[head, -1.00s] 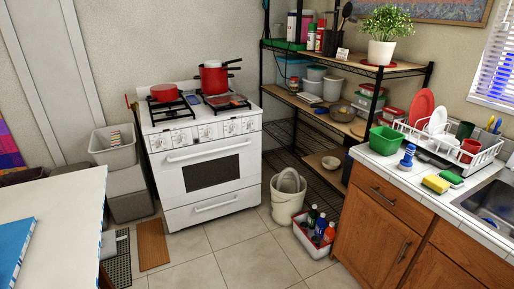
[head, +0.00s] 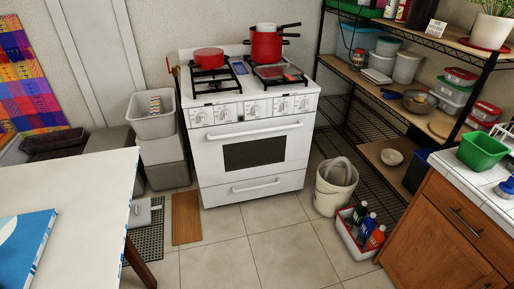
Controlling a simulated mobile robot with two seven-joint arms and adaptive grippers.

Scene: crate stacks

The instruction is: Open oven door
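A white oven (head: 252,130) stands against the back wall, left of the shelf rack. Its door (head: 254,150) is shut, with a dark window and a long white handle (head: 254,131) across the top. A row of knobs (head: 254,109) runs above the handle, and a lower drawer (head: 256,187) with its own handle is shut below. Neither of my grippers shows in the head view.
Tiled floor (head: 220,253) in front of the oven is clear. A white table (head: 92,185) stands at left, and a brown mat (head: 186,217) lies by the oven. A bucket (head: 334,190) and bottle crate (head: 354,246) stand right of it, near the wooden counter (head: 440,235).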

